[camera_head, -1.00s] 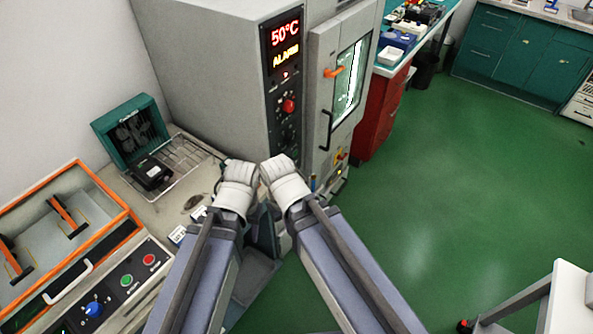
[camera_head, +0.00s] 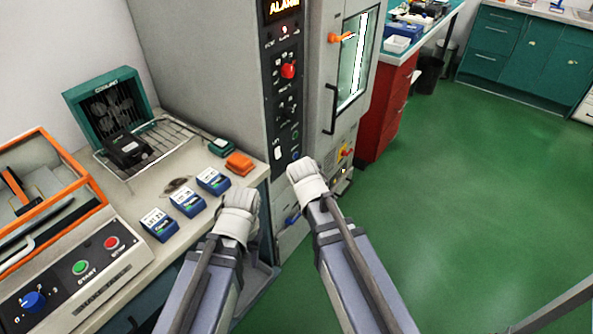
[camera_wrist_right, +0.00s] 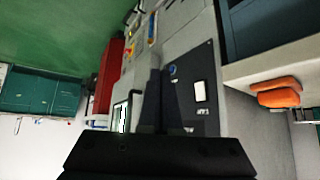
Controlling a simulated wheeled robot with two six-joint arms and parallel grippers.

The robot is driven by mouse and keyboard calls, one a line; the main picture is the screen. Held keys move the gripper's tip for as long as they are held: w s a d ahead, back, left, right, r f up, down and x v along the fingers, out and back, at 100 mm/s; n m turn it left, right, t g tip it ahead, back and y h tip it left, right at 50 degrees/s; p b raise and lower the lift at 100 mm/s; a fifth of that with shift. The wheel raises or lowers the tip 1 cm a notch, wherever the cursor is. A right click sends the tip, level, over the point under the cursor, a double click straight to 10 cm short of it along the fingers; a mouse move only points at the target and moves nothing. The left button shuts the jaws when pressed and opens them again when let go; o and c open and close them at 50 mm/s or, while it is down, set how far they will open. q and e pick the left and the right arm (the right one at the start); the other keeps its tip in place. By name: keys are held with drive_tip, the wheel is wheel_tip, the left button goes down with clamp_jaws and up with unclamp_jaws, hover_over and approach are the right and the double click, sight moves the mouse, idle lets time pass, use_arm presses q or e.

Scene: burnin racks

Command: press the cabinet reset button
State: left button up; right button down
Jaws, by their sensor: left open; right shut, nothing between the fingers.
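The grey cabinet (camera_head: 205,65) stands at centre with a dark control panel (camera_head: 283,105) on its front edge. An ALARM display (camera_head: 282,9) glows at the top. The panel carries a red knob (camera_head: 288,71), a dark dial, a green button, a blue button (camera_head: 295,155) and a white switch (camera_head: 278,153). The labels are too small to show which is reset. The blue button (camera_wrist_right: 173,70) also shows in the right wrist view. My left gripper (camera_head: 240,200) is open, lower left, by the bench edge.
The bench holds an orange block (camera_head: 239,164), several blue boxes (camera_head: 187,201), a wire tray and an orange-framed machine (camera_head: 60,205). The cabinet door has a black handle (camera_head: 331,110) and an orange latch (camera_head: 342,37). Green floor (camera_head: 470,190) is clear at right.

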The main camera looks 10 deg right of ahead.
sight(296, 156)
drive_tip(key=w+d+f+m+t+y+b, duration=0.1)
drive_tip(key=w+d+f+t+b, duration=0.4)
drive_tip(key=b, duration=1)
drive_tip(key=w+d+f+m+t+b, duration=0.3)
drive_tip(key=w+f+t+b, duration=0.3)
drive_tip(key=b, duration=1)
drive_tip(key=shift+w+d+f+y, duration=0.4)
drive_tip(key=shift+w+d+f, duration=0.5)
drive_tip(key=shift+w+f, duration=0.7)
drive_tip(key=shift+w+r, duration=0.15)
drive_tip(key=shift+r, duration=0.1)
drive_tip(key=w+a, duration=0.6)
drive_tip(key=shift+w+a, duration=0.15)
drive_tip(key=shift+w, duration=0.05)
drive_tip(key=shift+w+a, duration=0.2)
drive_tip(key=shift+a, duration=0.05)
